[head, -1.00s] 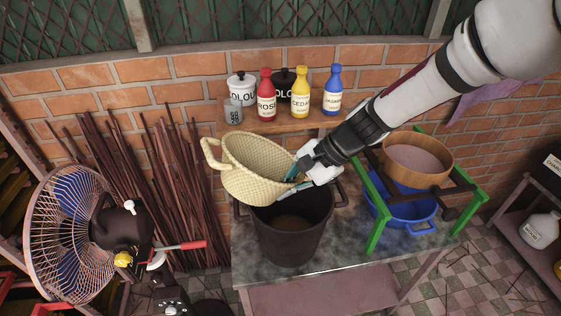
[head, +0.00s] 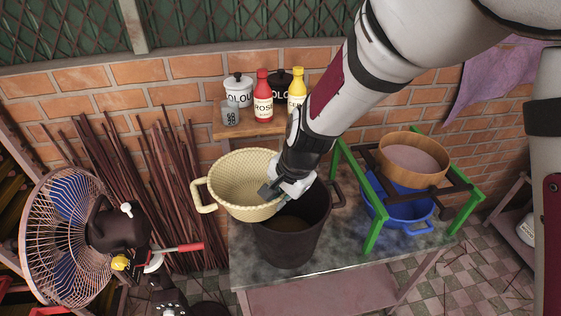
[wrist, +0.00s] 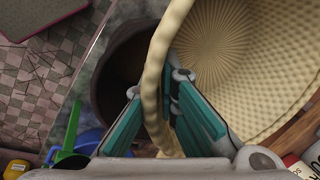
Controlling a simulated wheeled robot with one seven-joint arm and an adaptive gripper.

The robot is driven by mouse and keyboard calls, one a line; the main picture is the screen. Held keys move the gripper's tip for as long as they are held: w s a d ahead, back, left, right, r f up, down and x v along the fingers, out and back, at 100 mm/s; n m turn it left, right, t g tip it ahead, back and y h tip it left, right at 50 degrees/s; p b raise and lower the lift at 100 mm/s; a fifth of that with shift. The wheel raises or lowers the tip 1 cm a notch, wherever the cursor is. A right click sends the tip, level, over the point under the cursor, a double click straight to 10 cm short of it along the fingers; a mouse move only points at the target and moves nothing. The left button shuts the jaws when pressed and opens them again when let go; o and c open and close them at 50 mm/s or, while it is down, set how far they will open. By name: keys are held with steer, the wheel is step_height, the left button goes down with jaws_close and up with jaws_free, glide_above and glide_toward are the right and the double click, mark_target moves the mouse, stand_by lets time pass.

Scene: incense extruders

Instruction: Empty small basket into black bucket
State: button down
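The small cream woven basket (head: 240,172) is roughly level, above and to the left of the black bucket's rim, with its free handle (head: 203,195) at left. My gripper (head: 270,194) is shut on its right rim. In the wrist view, the basket's rim (wrist: 157,70) runs between the teal finger pads of my gripper (wrist: 158,122). The visible part of the basket's inside (wrist: 240,60) looks empty. The black bucket (head: 287,243) stands upright on the table, with something brownish at its bottom. It also shows in the wrist view (wrist: 108,85), partly hidden by the basket.
The grey table (head: 345,240) also carries a green frame (head: 378,232) with a wooden tub (head: 414,178) over a blue basin (head: 412,212). Red (head: 264,106) and yellow (head: 297,88) bottles stand on a shelf behind. A fan (head: 70,235) and sticks are at left.

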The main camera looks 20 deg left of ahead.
steer(key=shift+r, duration=2.2)
steer(key=shift+d+f, duration=0.1)
